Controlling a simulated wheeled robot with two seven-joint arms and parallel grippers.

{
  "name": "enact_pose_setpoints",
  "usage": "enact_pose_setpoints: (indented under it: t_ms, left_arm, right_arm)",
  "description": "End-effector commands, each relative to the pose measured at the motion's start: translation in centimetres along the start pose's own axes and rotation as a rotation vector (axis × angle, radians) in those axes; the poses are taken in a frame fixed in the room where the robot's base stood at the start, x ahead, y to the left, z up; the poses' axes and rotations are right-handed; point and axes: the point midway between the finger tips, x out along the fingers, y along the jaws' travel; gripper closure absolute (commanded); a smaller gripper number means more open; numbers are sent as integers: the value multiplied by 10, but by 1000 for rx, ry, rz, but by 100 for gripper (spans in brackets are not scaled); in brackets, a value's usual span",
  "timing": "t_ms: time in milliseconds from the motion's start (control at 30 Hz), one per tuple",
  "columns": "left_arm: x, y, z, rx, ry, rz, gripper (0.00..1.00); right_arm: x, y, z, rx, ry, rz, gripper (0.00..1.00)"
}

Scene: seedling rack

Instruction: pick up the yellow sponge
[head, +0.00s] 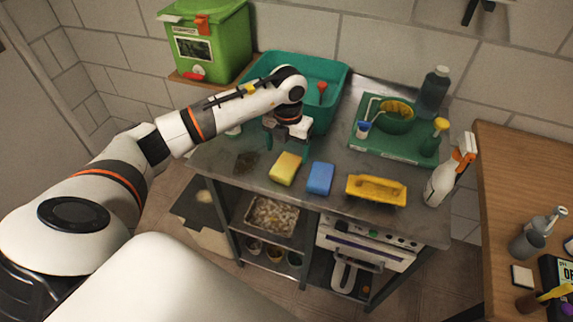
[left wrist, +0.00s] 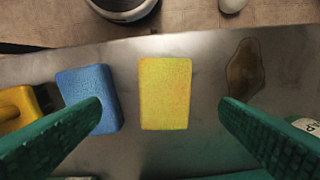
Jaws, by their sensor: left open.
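The yellow sponge (head: 285,168) lies flat on the grey metal table, near its front edge. In the left wrist view the yellow sponge (left wrist: 165,93) sits between my two green fingers, in the middle of the picture. My left gripper (head: 284,141) is open and empty, just behind and above the sponge in the head view. Its fingertips also show in the left wrist view (left wrist: 160,103), wide apart, with neither seen touching the sponge. My right gripper is not in either view.
A blue sponge (head: 320,179) lies close to the right of the yellow one. A yellow brush-like tool (head: 376,190) lies farther right. A teal bin (head: 337,81) and a green tray (head: 367,148) stand behind. A brown stain (left wrist: 244,69) marks the metal table (head: 224,156).

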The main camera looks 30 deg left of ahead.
Motion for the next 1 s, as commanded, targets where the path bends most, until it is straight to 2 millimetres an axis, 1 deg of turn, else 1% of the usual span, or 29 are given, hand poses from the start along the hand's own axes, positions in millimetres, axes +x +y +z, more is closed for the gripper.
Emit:
enact_pose_setpoints:
  t_ms: [33,100,267,433,500,600,700,867,1000]
  left_arm:
    - [6,0,0,-1,-3,1,15]
    - [13,0,0,-1,-2,1,15]
    - [23,0,-1,1,-1,3,15]
    - [46,-6,-6,-1,-5,3,15]
    - [57,-6,-7,0,-3,3,15]
    - [67,-6,-7,1,-1,4,15]
    - [70,-6,-7,2,0,3,15]
    - [70,-6,-7,2,1,3,15]
    - [70,-6,-7,2,1,3,38]
  right_arm:
    - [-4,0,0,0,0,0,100]
    - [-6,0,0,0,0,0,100]
    - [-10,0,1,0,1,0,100]
    - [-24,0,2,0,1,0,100]
    - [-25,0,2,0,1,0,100]
    - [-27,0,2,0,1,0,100]
    - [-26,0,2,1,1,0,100]
    - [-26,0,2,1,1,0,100]
    - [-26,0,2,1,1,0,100]
